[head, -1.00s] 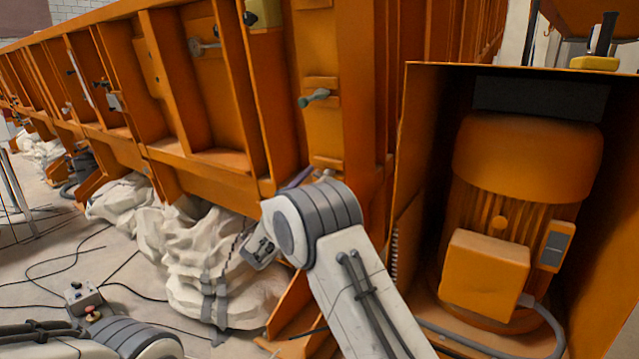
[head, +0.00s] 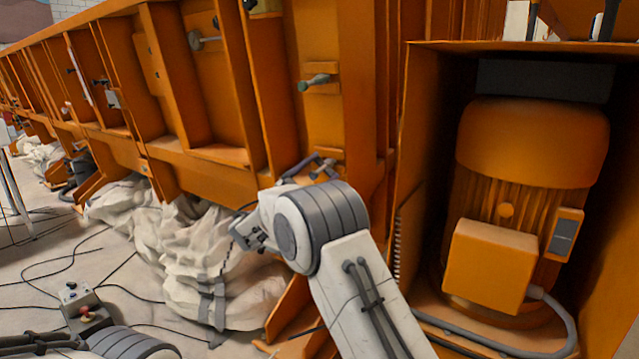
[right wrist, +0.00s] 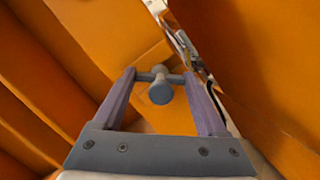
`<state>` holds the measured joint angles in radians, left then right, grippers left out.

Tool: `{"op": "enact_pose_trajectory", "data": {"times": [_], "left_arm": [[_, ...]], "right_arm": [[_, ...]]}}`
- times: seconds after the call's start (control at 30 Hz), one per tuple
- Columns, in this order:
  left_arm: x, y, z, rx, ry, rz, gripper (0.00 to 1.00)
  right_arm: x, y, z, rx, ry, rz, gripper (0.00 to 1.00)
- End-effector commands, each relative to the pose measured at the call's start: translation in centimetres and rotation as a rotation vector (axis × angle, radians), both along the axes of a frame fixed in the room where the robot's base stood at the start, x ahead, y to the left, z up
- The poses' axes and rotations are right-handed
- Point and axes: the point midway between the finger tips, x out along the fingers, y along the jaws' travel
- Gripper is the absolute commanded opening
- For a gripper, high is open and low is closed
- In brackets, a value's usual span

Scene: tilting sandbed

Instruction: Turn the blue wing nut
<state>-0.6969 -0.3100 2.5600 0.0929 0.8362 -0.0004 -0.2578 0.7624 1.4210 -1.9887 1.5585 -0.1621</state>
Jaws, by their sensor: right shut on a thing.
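The blue-grey wing nut (right wrist: 160,92) has a round knob in its middle and a short bar reaching out to both sides. In the right wrist view it sits between the two purple-grey fingers of my right gripper (right wrist: 157,80), which are shut on the ends of its bar. In the head view my right gripper (head: 318,167) is against the orange frame, small and partly hidden behind my wrist, and the wing nut is hard to make out there. Part of my left arm shows at the lower left, but its gripper is out of view.
A teal handle (head: 316,82) sticks out of the orange frame (head: 365,100) above my right gripper. An orange motor (head: 530,150) stands in an open housing at the right. Crumpled white sheeting (head: 190,265), a control box (head: 82,305) and loose cables lie at the left.

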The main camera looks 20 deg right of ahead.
Motion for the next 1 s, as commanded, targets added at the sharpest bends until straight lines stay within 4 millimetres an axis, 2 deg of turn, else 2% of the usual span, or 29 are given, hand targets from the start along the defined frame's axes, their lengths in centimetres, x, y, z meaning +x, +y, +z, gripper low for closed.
{"op": "enact_pose_trajectory", "data": {"times": [0.03,0.1,1.0], "left_arm": [[0.0,0.0,-1.3,0.0,0.0,0.0,0.56],[0.0,0.0,-2.1,0.0,0.0,0.0,0.56],[0.0,0.0,-11.3,0.0,0.0,0.0,0.56]], "right_arm": [[0.0,0.1,-0.6,0.029,-0.039,0.008,0.19],[0.0,0.1,-0.6,0.069,-0.09,0.019,0.19],[-0.1,0.2,-0.4,0.589,-0.754,0.164,0.19]]}}
